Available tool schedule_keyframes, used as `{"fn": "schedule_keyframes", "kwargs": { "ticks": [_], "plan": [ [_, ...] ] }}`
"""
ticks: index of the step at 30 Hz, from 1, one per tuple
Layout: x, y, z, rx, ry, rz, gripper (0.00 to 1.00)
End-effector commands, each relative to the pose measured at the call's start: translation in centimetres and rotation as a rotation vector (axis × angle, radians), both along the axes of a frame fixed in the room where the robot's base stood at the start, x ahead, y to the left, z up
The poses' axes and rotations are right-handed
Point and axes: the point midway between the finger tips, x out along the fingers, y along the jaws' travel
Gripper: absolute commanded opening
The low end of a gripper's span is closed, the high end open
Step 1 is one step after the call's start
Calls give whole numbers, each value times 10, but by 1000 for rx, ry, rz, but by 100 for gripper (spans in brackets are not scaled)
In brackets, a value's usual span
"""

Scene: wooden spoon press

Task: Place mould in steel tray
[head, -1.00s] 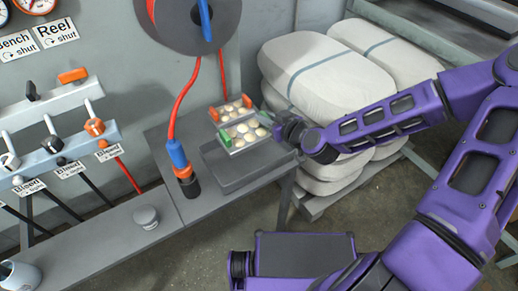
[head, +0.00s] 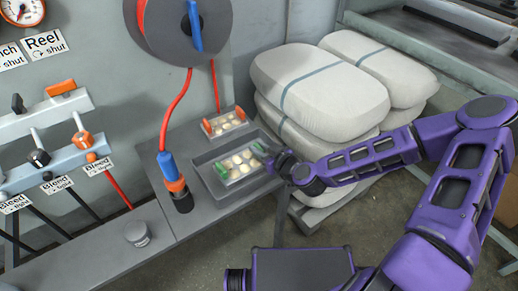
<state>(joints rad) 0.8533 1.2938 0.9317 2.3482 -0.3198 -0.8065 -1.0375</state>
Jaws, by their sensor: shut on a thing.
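The mould with green handles (head: 239,168) holds several pale round pieces. It is over the grey steel tray (head: 222,201), within its outline; I cannot tell whether it touches the tray floor. My gripper (head: 263,154) is shut on the mould at its right-hand green handle. The fingertips are small and partly hidden at this distance. The left green handle is free.
A second mould with orange handles (head: 225,122) sits on the bench behind the tray. A blue-and-orange hose fitting (head: 175,181) stands just left of the tray. White sacks (head: 312,92) are stacked at the right. A grey knob (head: 137,233) is on the front bench.

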Motion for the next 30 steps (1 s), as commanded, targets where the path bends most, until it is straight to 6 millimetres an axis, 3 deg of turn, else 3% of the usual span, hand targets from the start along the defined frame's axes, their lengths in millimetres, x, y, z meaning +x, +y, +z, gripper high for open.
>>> {"fn": "schedule_keyframes", "kwargs": {
  "ticks": [5, 6, 10, 22, 30],
  "plan": [
    [0, 1, -3, 2, -2, 0, 0],
    [0, 0, -3, 0, 0, 0, 25],
    [0, 0, -3, 1, 1, 0, 49],
    [-1, -1, 3, 0, 0, 0, 50],
    [-41, -30, 23, -4, 0, -2, 50]
  ]
}}
